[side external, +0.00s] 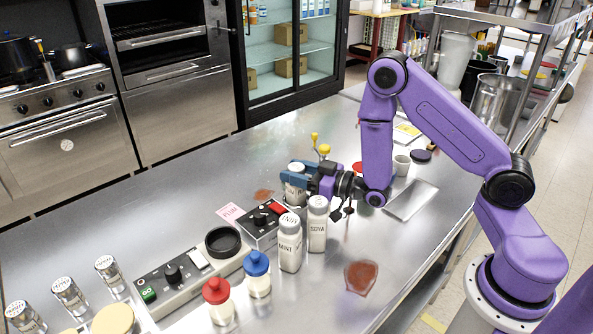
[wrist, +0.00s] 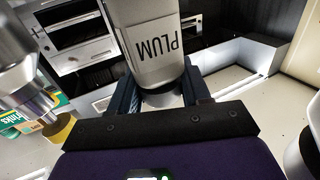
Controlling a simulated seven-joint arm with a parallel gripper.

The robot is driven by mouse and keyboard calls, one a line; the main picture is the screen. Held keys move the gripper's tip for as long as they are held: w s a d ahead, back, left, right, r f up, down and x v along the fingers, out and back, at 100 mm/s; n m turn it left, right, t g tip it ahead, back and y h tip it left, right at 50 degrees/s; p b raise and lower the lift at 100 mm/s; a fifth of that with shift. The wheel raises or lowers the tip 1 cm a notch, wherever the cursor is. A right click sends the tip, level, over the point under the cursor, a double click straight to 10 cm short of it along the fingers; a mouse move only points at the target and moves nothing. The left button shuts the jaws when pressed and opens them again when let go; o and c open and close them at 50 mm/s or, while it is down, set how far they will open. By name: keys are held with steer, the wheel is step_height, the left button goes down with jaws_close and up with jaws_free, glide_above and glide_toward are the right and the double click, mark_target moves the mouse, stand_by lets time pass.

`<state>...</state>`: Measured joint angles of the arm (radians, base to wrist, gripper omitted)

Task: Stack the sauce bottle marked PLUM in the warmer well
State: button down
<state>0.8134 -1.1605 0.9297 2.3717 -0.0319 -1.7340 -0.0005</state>
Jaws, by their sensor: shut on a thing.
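The bottle marked PLUM (wrist: 160,50) is between the blue fingers of my gripper (wrist: 160,88) in the wrist view, its black lettering facing the camera. In the side view the white bottle (side external: 296,190) is partly covered by my gripper (side external: 298,178), which is shut on it. It is held beyond the other bottles. A black round ring (side external: 224,232), which looks like the warmer well, sits at the right end of a grey control unit (side external: 185,279), to the left of my gripper and apart from the bottle.
Bottles marked MINT (side external: 290,248) and SOYA (side external: 317,229) stand near my gripper. A box with a red switch (side external: 265,226) sits between them and the ring. Red-capped (side external: 218,309) and blue-capped (side external: 257,281) jars stand in front. A brown spill (side external: 361,278) lies at right.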

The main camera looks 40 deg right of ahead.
steer(key=shift+f, duration=0.15)
steer(key=c, duration=0.5)
jaws_free()
steer(key=shift+s+d+r, duration=0.1)
steer(key=shift+s+r, duration=0.05)
steer(key=shift+r, duration=0.2)
steer(key=shift+v, duration=3.6)
